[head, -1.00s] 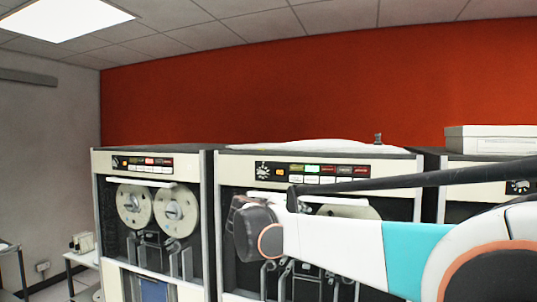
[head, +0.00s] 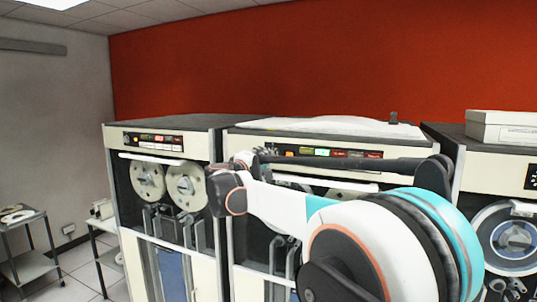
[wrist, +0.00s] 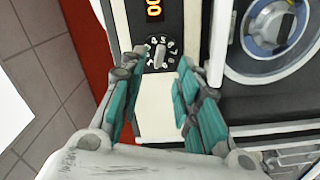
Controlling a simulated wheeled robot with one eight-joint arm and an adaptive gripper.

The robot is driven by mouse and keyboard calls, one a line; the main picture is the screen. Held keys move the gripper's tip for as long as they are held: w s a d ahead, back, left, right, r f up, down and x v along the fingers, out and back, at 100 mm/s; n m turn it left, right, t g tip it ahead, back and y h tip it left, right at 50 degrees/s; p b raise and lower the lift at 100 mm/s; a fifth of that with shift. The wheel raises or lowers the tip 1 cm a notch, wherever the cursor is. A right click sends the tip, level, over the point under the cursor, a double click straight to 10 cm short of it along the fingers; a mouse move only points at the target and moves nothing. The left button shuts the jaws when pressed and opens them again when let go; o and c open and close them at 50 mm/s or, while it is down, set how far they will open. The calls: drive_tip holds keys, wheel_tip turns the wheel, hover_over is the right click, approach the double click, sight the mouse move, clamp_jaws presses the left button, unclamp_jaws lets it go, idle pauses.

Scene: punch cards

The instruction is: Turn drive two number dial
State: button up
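The number dial (wrist: 158,53) is a small dark round knob with a pale grip and white numerals around it, on a black panel in the wrist view. My gripper (wrist: 156,72) is open and empty, its teal-padded fingers on either side of the dial's line, apart from it. In the head view my gripper (head: 250,162) is at the upper left of the middle tape drive (head: 400,132), in front of the left end of its control panel. The dial is hidden there behind my gripper.
An orange lit display (wrist: 154,9) sits beside the dial. A tape reel (wrist: 278,30) is right of it in the wrist view. Another tape drive (head: 120,137) stands left, and a third stands right with a white box (head: 505,127) on top. A cart (head: 25,260) is far left.

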drive_tip(key=shift+p+x, duration=0.45)
drive_tip(key=shift+x, duration=2.1)
clamp_jaws()
